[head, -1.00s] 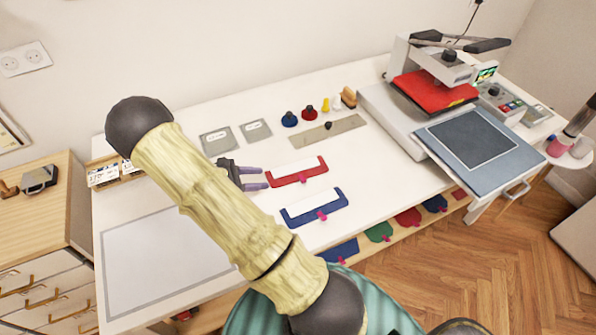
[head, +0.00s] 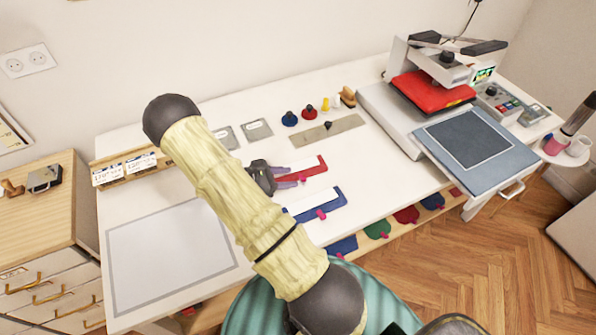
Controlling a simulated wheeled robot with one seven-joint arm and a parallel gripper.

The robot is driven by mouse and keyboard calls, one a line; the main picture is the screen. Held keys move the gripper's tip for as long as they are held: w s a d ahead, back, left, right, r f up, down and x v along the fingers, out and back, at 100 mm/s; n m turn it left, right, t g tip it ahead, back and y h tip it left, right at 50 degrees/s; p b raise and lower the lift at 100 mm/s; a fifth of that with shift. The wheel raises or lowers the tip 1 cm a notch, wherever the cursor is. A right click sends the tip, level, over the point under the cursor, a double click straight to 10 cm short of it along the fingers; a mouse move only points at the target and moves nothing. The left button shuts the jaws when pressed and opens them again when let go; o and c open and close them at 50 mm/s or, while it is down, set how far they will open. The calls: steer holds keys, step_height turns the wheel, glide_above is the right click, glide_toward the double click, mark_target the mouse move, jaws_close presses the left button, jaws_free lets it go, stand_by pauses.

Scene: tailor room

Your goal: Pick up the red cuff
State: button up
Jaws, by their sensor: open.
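A red cuff piece (head: 313,168) with a white upper part lies flat on the white table, partly hidden by my gripper. My gripper (head: 292,178) is open, its purple fingers pointing right, over or beside the left part of the red piece. I cannot tell whether the fingers touch it or how high they are. A blue piece (head: 330,205) of the same kind lies just in front, its left end hidden by my arm.
A metal ruler plate (head: 333,128), a blue knob (head: 289,118) and a red knob (head: 309,112) stand behind. A heat press (head: 435,95) is at the right. Coloured pieces, one red (head: 407,215), lie on the shelf below. A framed mat (head: 165,255) lies left.

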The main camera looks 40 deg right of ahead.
mark_target(302, 178)
steer(key=p+x, duration=0.1)
steer(key=x, duration=0.2)
steer(key=shift+s+d+p, duration=0.3)
steer(key=shift+s+p, duration=0.05)
steer(key=shift+d+f, duration=0.25)
jaws_close()
